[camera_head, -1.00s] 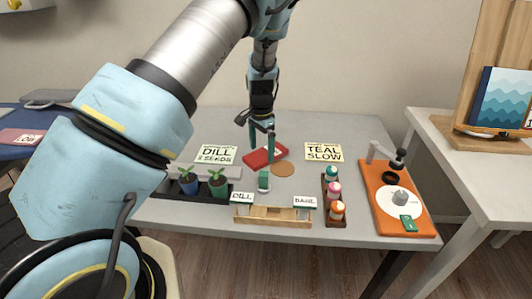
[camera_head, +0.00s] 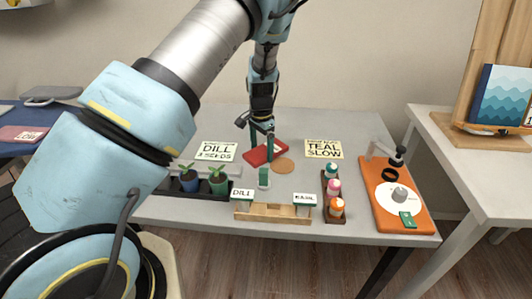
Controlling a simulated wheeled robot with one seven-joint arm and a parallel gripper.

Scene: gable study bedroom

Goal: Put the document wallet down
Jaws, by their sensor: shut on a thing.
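The document wallet appears to be the flat red item (camera_head: 280,150) on the grey table (camera_head: 350,215), toward the back middle. My gripper (camera_head: 262,152) points down at it, its two green fingers reaching to the wallet. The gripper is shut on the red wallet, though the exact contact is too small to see. The wallet looks flat and at or very near the table top; I cannot tell whether it fully rests there.
Potted plants (camera_head: 218,181), a wooden rack (camera_head: 270,215), bottles (camera_head: 334,188) and an orange board (camera_head: 418,222) stand nearer or right.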

